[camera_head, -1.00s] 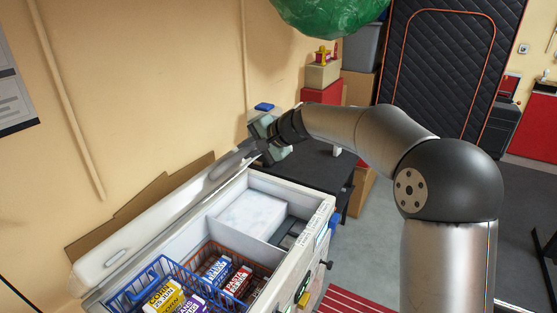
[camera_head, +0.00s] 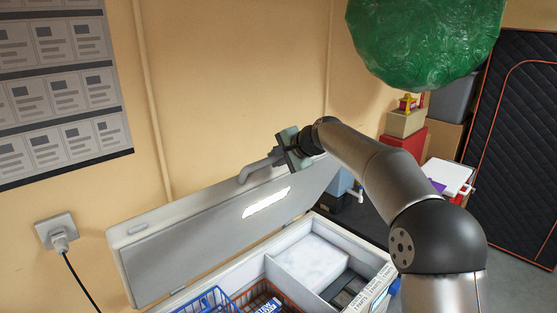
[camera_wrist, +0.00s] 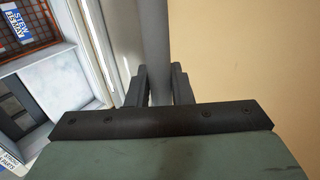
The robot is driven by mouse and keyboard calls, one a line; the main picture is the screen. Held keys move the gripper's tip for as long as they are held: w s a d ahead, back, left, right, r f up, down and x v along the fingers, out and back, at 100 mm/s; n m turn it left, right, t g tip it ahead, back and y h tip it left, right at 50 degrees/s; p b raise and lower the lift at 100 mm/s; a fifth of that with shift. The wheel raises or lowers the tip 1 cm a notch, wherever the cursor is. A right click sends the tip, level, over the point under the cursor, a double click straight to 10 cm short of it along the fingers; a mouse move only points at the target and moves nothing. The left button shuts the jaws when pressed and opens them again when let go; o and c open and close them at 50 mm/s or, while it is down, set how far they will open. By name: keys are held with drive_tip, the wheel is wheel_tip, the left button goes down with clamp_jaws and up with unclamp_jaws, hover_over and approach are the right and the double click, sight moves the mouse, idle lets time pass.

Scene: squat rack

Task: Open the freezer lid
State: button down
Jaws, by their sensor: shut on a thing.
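The freezer lid (camera_head: 190,241) is raised in the head view, standing steeply above the open freezer (camera_head: 240,278). Its grey underside, with a bright light strip, faces me. A grey bar handle (camera_head: 258,168) is at the lid's top edge. My gripper (camera_head: 281,157) is at this handle and shut on it. In the wrist view, the dark fingers of my gripper (camera_wrist: 159,88) stand on either side of the grey handle bar (camera_wrist: 155,40). The exact contact at the fingertips is partly hidden.
A blue wire basket (camera_head: 212,301) and an orange-brown basket (camera_head: 262,291) with packets are inside the freezer. A white frosted block (camera_head: 311,259) lies in another compartment. The wall (camera_head: 230,80) is close behind the lid. A large green object (camera_head: 425,40) hangs at the upper right.

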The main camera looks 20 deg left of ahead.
drive_tip(key=c, duration=1.3)
unclamp_jaws()
drive_tip(key=shift+c, duration=0.2)
drive_tip(key=b+v, duration=0.5)
drive_tip(key=v, duration=1.2)
drive_tip(key=shift+r, duration=0.25)
drive_tip(key=shift+d, duration=0.1)
drive_tip(key=s+d+f+n+g+h, duration=0.2)
drive_tip(key=s+d+f+h, duration=0.3)
drive_tip(key=s+d+f, duration=0.9)
drive_tip(key=s+d+f+n+g+h, duration=0.2)
drive_tip(key=s+d+f, duration=1.2)
drive_tip(key=s, duration=0.7)
wheel_tip(320, 180, down, 3)
drive_tip(key=n+h, duration=0.1)
drive_tip(key=h, duration=0.1)
drive_tip(key=shift+d+n+h, duration=0.3)
drive_tip(key=shift+d+h, duration=0.05)
drive_tip(key=shift+h, duration=0.05)
